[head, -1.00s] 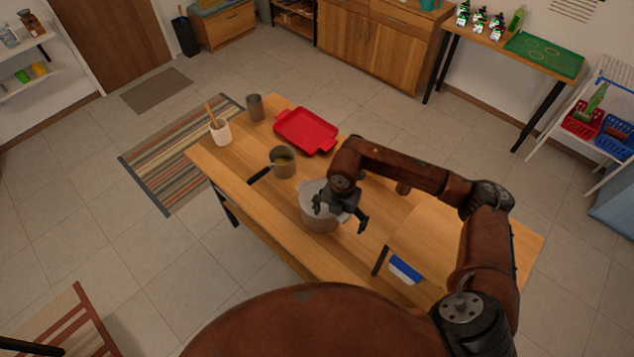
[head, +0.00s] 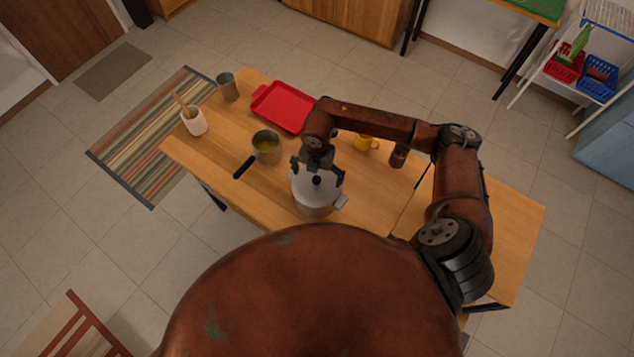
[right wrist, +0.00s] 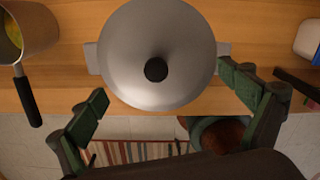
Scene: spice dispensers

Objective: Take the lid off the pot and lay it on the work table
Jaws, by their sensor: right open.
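The pot (head: 315,207) is grey and stands on the wooden work table (head: 375,200), near its front edge. Its domed grey lid (head: 306,184) is on it, with a round black knob (head: 317,180) in the middle. The right wrist view shows the lid (right wrist: 158,30) and its knob (right wrist: 156,69) from above. My right gripper (head: 317,178) is open and empty, its fingers spread above the lid. In the right wrist view the fingertips (right wrist: 165,86) lie on either side of the knob, apart from it. My left gripper is out of view.
A saucepan (head: 266,146) with a black handle, a red tray (head: 284,107), a grey cup (head: 228,87) and a white utensil holder (head: 194,122) stand to the left and behind. A yellow mug (head: 367,143) is behind right. The table's right part is clear.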

